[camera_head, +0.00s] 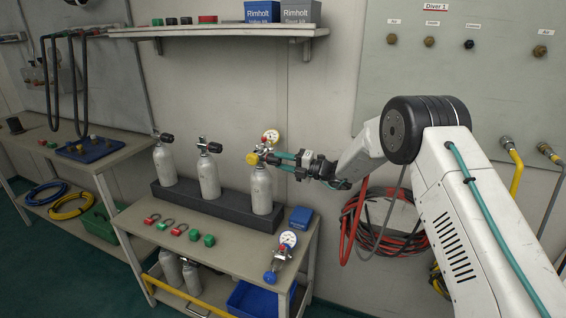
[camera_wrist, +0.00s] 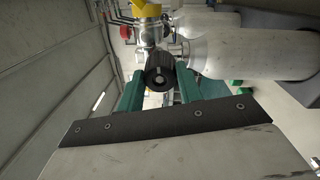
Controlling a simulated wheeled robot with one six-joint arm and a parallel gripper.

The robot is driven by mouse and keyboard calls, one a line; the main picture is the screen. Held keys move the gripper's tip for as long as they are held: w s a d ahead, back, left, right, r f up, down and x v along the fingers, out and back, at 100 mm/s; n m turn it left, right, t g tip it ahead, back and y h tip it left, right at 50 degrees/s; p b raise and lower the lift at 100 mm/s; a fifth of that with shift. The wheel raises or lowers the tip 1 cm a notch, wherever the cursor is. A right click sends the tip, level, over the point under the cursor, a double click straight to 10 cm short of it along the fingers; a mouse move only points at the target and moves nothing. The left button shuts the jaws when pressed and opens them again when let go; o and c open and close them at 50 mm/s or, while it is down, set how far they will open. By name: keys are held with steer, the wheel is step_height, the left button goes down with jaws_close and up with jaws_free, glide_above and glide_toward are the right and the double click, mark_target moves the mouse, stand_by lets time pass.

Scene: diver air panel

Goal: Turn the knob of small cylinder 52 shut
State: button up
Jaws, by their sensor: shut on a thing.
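Three small white cylinders stand in a dark rack (camera_head: 225,210) on the bench; no number is readable. My gripper (camera_head: 280,161) is at the valve of the rightmost cylinder (camera_head: 261,190), reaching in from the right. That cylinder carries a regulator with a gauge (camera_head: 271,136) and a yellow cap (camera_head: 252,158). In the wrist view, a ribbed black knob (camera_wrist: 160,76) sits between my green fingers, which are shut on it. The fingers hide this knob in the head view. The middle cylinder (camera_head: 208,178) and left cylinder (camera_head: 165,165) have black knobs of their own.
A second regulator with a gauge (camera_head: 288,239) and a blue box (camera_head: 300,217) lie at the bench's right end. Red and green parts (camera_head: 180,229) lie in front of the rack. Red hoses (camera_head: 352,225) hang on the wall. A shelf (camera_head: 220,31) is above.

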steer(key=shift+m, duration=0.4)
steer(key=o, duration=1)
steer(key=shift+d, duration=0.1)
steer(key=v, duration=0.7)
steer(key=shift+s+d, duration=0.15)
steer(key=shift+d, duration=0.1)
steer(key=shift+f, duration=0.1)
